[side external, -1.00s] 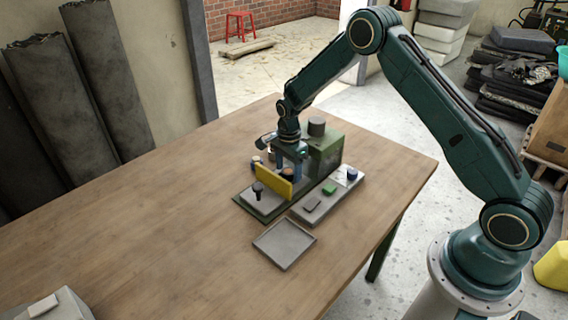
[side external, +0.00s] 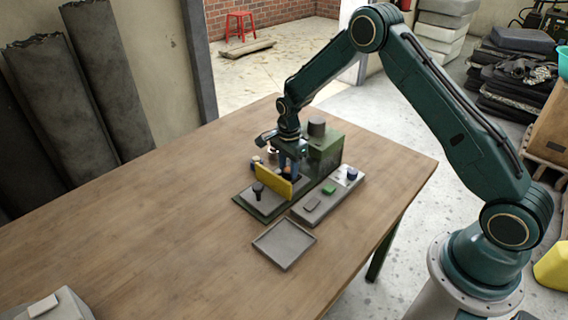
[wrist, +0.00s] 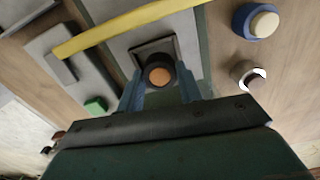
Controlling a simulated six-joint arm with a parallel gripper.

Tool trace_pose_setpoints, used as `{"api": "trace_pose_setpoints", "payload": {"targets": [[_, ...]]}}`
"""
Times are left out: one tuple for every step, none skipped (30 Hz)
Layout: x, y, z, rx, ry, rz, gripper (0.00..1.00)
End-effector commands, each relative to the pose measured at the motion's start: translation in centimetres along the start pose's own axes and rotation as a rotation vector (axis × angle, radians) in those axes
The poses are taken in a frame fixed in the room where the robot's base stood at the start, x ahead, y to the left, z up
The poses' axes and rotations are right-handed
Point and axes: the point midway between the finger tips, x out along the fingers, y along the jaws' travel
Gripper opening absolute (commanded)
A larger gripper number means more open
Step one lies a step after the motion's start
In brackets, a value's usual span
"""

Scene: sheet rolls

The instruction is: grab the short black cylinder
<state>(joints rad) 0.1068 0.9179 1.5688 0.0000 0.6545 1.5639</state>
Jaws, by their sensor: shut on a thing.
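The short black cylinder (wrist: 158,75) has a copper-orange round top. It stands in a dark square seat on the grey plate in the wrist view. The two blue fingers of my gripper (wrist: 161,88) are shut on it, one on each side. In the side view, my gripper (side external: 289,170) points down behind a yellow bar (side external: 274,184) that hides part of the fingers and the cylinder. I cannot tell whether the cylinder is lifted off its seat.
A green housing (side external: 325,148) stands close to the right of my gripper. A dark knob (side external: 258,190) stands in front of the bar. A plate with a green block (side external: 329,190) and a blue cylinder (side external: 352,173) lies to the right.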

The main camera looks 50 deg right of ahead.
Motion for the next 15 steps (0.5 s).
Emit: {"api": "trace_pose_setpoints", "payload": {"targets": [[-0.5,-0.1,0.0,0.000,0.000,-0.002,0.05],[-0.7,-0.1,0.0,0.000,0.000,-0.002,0.05],[-1.1,-0.1,0.0,0.000,0.000,-0.002,0.04],[-1.5,-0.1,0.0,0.000,0.000,-0.003,0.04],[-1.9,-0.1,0.0,0.000,0.000,-0.004,0.04],[-2.4,-0.1,0.0,0.000,0.000,-0.004,0.04],[-2.9,-0.1,0.0,0.000,0.000,-0.004,0.04],[-3.4,-0.1,0.0,0.000,0.000,-0.004,0.04],[-4.1,-0.1,0.0,0.000,0.000,-0.005,0.04],[-4.7,-0.1,0.0,0.000,0.000,-0.004,0.04],[-5.3,-0.1,0.0,0.000,0.000,-0.005,0.04],[-6.1,-0.1,0.0,0.000,0.000,-0.005,0.04],[-6.7,-0.1,0.0,0.000,0.000,-0.005,0.04],[-7.4,-0.1,0.0,0.000,0.000,-0.006,0.04],[-8.3,-0.1,0.0,0.000,0.000,-0.005,0.04]]}}
